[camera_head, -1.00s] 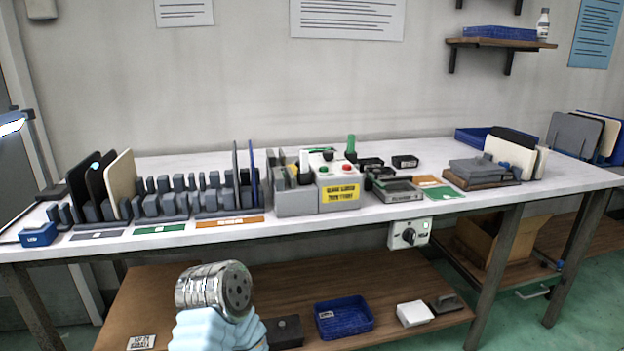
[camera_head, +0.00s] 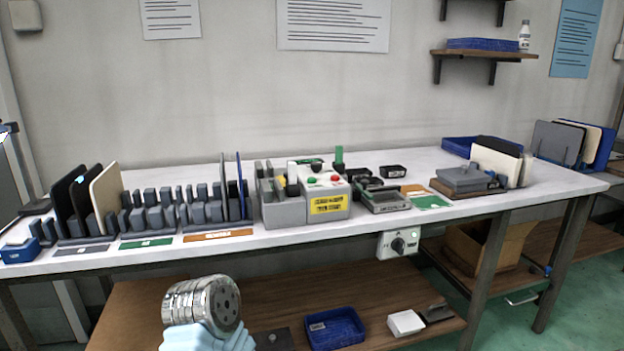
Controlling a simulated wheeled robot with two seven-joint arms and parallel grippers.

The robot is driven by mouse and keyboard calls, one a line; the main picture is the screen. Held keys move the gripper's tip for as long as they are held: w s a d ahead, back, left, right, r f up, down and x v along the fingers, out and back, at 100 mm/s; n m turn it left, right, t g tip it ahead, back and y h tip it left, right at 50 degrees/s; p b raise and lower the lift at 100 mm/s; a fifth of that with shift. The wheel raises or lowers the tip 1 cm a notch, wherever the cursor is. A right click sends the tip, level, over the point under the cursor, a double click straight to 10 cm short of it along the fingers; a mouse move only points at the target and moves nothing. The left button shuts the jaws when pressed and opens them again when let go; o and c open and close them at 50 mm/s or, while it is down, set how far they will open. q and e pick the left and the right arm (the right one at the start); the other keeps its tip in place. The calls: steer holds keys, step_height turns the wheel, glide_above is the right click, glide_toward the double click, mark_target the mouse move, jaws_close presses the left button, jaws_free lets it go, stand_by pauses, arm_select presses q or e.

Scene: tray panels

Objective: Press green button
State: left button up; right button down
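The green button (camera_head: 312,180) is a small round cap on the top of a light grey control box (camera_head: 338,187) near the front middle of the table. A red button (camera_head: 335,178) sits just right of it. A yellow label (camera_head: 328,204) with dark text is on the front of the box. Neither gripper's fingers show in the head view, so their state cannot be seen. A silver ribbed cylinder with a pale blue part at the bottom left looks like part of my own body, well below and left of the box. Nothing covers the green button.
The white table (camera_head: 400,225) also holds a slotted rack (camera_head: 150,215) with upright panels at left. Black bins (camera_head: 393,171), a grey tray (camera_head: 385,200) and stacked panels (camera_head: 462,179) stand right of the box. A switch box (camera_head: 398,244) hangs from the front edge.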

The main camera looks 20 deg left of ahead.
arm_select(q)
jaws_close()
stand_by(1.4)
